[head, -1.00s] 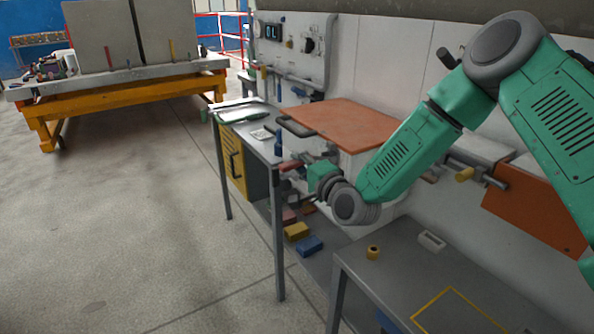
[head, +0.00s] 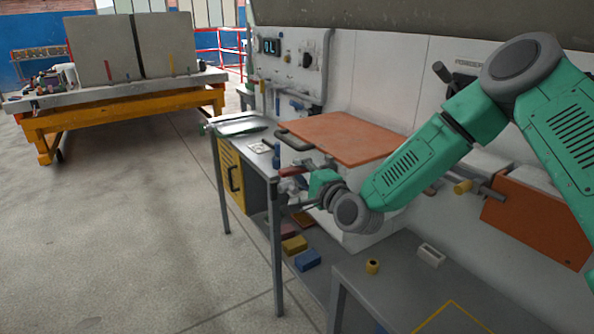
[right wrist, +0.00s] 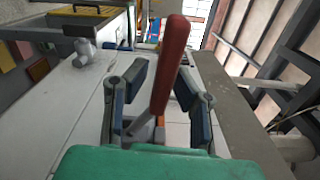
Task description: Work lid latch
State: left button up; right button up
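The orange lid panel (head: 345,137) stands out level from the white wall, with a dark handle (head: 293,141) at its left edge. A red lever (right wrist: 171,62), which looks like the latch handle, rises in the right wrist view between the fingers of my right gripper (right wrist: 160,82). The blue-padded fingers are spread, with a gap on both sides of the lever. In the head view my right gripper (head: 295,178) is just below the lid's front left corner; the lever is hard to make out there. My left gripper is not in view.
A grey bench (head: 262,182) with a yellow cabinet door stands left of the gripper. Yellow (head: 294,244) and blue blocks (head: 308,260) lie below. The floor at left is clear.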

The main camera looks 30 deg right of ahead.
jog(key=shift+d, duration=0.2)
jog(key=s, duration=1.2)
jog(key=shift+d, duration=0.45)
